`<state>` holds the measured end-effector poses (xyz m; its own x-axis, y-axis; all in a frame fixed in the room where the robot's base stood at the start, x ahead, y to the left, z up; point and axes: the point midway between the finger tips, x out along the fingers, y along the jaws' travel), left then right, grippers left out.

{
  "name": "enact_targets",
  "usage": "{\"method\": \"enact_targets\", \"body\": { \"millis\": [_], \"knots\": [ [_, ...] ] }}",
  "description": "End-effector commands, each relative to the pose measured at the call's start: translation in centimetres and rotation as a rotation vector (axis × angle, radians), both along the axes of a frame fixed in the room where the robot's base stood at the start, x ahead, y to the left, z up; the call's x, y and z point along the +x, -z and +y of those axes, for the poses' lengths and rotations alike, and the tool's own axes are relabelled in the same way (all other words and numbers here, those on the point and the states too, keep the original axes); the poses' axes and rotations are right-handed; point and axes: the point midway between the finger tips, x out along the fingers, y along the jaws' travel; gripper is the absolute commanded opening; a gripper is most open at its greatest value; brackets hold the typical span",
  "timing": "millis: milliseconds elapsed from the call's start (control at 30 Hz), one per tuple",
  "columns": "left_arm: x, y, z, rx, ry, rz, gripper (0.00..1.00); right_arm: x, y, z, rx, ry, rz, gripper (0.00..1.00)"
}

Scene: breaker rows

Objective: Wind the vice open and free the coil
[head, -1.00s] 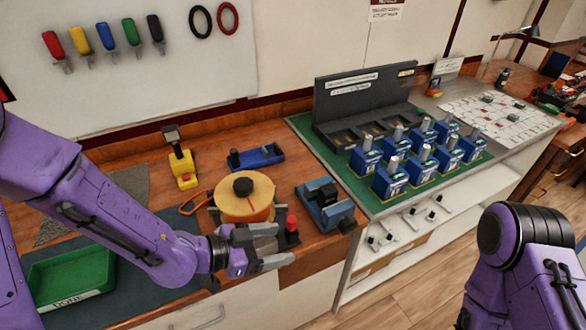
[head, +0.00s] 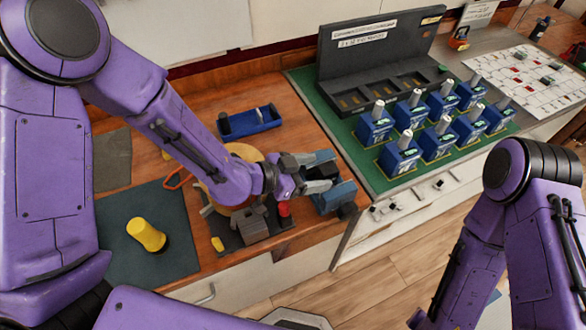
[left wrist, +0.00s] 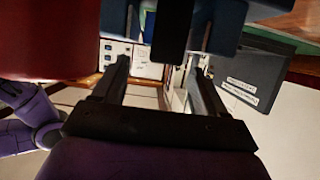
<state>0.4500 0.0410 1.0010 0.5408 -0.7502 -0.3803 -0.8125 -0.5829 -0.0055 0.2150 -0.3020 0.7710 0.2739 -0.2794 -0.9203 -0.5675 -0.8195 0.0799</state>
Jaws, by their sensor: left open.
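The blue vice (head: 336,197) stands near the front right corner of the wooden bench in the head view, with a dark end piece (head: 348,210) at its front right. My left gripper (head: 326,171) is open at the vice, its two fingers apart and pointing right over its back part. In the left wrist view a blue body (left wrist: 228,20), likely the vice, hangs close at the top between and beyond the open fingers (left wrist: 160,66). I see nothing held. The vice's jaws and any coil in them are hidden by my gripper. My right gripper is out of view.
A red-knobbed dark stand (head: 284,208) and a grey block (head: 250,222) stand left of the vice. A yellow spool (head: 243,153) is partly behind my left arm. A blue tray (head: 249,122) lies behind. Breakers (head: 399,155) stand on a green mat at right.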

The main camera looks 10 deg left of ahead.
Motion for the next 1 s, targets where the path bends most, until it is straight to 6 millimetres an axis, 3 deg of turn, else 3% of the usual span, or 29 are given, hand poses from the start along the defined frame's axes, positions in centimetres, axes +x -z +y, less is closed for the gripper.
{"method": "enact_targets", "body": {
  "millis": [167,433,633,667,1000],
  "knots": [
    [1.0,0.7,-1.3,0.001,0.000,0.001,0.72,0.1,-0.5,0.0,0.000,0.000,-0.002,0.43],
    [1.1,0.8,-1.4,0.000,-0.001,0.001,0.72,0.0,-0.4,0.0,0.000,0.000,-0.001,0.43],
    [1.1,0.8,-1.4,0.000,-0.001,0.001,0.07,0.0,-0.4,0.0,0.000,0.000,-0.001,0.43],
    [1.1,0.8,-1.4,0.000,-0.001,0.001,0.04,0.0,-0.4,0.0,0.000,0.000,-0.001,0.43],
    [0.9,0.8,-1.5,0.001,-0.001,0.000,0.04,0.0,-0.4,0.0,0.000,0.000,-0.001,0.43]
  ]
}}
